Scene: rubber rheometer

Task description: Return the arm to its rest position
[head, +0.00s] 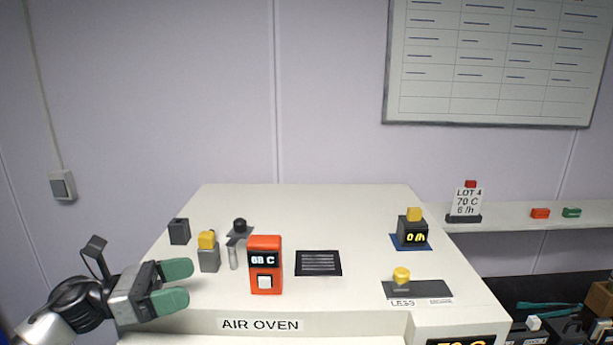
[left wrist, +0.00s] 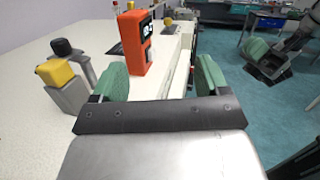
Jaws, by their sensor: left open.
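My left gripper (head: 176,285) comes in from the left in the head view, above the left front part of the air oven top (head: 340,220). Its two green fingers are apart with nothing between them. In the left wrist view the open left gripper (left wrist: 155,80) faces an orange meter (left wrist: 135,42). That orange meter (head: 265,265), reading 68 C, stands upright just right of the fingertips in the head view, apart from them. My right gripper is not in the head view; a dark gripper shape with a green finger (left wrist: 255,50) shows at the right in the left wrist view.
A grey block with a yellow top (head: 208,252) stands close beyond the fingers, with a dark block (head: 179,231) behind it. A black-knobbed post (head: 239,228), a vent (head: 318,263) and a timer (head: 412,232) are farther right. A shelf (head: 520,214) runs along the wall.

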